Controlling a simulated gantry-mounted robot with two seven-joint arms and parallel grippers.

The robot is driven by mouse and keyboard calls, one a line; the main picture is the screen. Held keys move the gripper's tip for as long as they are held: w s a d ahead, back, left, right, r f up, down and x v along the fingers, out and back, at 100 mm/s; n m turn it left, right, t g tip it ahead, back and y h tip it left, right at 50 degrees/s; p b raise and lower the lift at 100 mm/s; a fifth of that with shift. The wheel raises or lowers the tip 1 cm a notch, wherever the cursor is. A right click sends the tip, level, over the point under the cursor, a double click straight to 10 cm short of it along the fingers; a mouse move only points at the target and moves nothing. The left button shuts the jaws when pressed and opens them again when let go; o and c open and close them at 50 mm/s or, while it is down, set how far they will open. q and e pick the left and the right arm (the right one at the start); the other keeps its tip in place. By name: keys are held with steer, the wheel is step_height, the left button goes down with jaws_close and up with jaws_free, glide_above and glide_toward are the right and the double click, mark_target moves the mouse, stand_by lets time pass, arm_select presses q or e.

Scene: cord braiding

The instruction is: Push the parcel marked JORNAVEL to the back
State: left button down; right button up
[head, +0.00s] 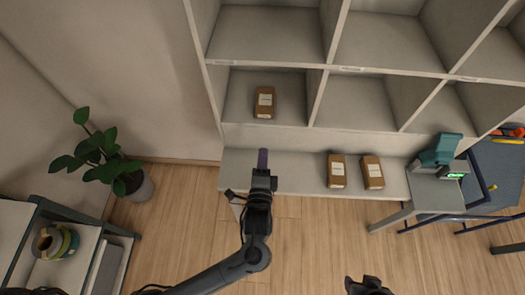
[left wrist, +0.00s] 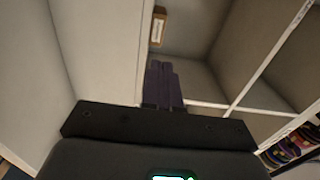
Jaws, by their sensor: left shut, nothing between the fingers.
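One brown parcel (head: 264,102) with a white label stands in the lower left compartment of the shelf, near its front. It also shows at the top of the left wrist view (left wrist: 158,27). Two more brown parcels, one on the left (head: 336,171) and one on the right (head: 373,172), lie side by side on the ledge below. The labels are too small to read, so I cannot tell which is JORNAVEL. My left gripper (head: 262,158) is shut and empty, in front of the compartment and apart from its parcel. Part of my right gripper (head: 368,286) shows at the bottom edge; its fingers are unclear.
The grey shelf (head: 274,67) has several compartments with upright dividers; the others in view look empty. A teal device (head: 440,150) stands at the ledge's right end. A potted plant (head: 100,158) and a low cabinet with tape rolls (head: 55,243) are at left.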

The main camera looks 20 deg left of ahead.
mark_target(265, 115)
arm_select(q)
steer(key=b+x, duration=0.1)
steer(key=x, duration=1.1)
steer(key=shift+w+a, duration=0.1)
steer(key=shift+w, duration=0.25)
arm_select(e)
steer(key=shift+f, duration=0.75)
arm_select(q)
steer(key=shift+a, duration=0.1)
